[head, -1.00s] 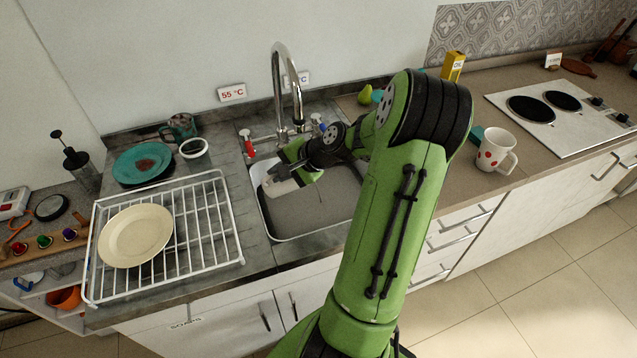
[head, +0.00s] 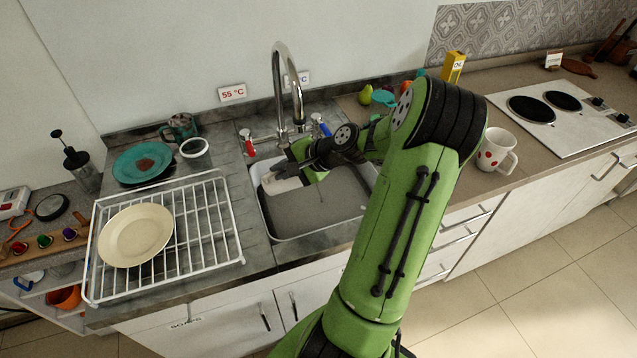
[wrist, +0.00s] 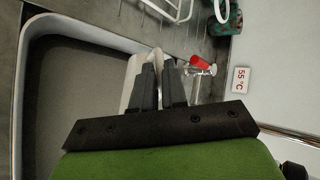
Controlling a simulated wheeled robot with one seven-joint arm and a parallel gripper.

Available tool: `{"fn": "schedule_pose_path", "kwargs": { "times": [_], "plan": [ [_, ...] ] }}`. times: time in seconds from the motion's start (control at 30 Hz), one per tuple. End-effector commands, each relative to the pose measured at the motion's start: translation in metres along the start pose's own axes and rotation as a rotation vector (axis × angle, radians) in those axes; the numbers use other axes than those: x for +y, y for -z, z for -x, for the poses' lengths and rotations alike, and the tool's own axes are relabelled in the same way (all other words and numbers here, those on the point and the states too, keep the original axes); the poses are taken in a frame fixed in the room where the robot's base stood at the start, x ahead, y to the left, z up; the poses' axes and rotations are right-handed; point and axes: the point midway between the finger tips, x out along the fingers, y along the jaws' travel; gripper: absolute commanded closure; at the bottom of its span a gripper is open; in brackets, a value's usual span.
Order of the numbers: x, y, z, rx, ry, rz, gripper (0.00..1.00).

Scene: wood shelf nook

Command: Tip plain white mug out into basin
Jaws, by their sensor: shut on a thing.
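The plain white mug (head: 282,185) is held over the left part of the basin (head: 318,217) in the head view and looks tipped onto its side. My gripper (head: 298,172) is shut on it. In the wrist view, my gripper's fingers (wrist: 158,72) pinch a white wall of the mug (wrist: 132,76), and part of the mug shows left of them. The basin (wrist: 70,85) also shows there on the left. The mug's opening and anything inside it are hidden.
A tall tap (head: 279,75) with red and blue handles stands behind the basin. A white wire rack (head: 212,240) with a cream plate (head: 136,236) is to the left. A white mug with red spots (head: 497,152) stands on the right counter. The basin's right part is clear.

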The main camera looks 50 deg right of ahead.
Motion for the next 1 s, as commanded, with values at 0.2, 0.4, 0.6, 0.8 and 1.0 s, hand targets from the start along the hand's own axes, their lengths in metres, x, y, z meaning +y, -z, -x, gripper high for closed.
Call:
{"fn": "schedule_pose_path", "kwargs": {
  "times": [0.2,0.4,0.6,0.8,1.0],
  "plan": [
    [-0.0016,0.0007,0.0024,-0.009,0.018,-0.003,1.0],
    [-0.0021,0.0013,0.0043,-0.017,0.031,-0.007,1.0],
    [-0.0021,0.0022,0.006,-0.026,0.046,-0.013,1.0],
    [-0.0022,0.0031,0.0079,-0.034,0.059,-0.017,1.0],
    [-0.0022,0.0038,0.0094,-0.042,0.073,-0.021,1.0]
  ]
}}
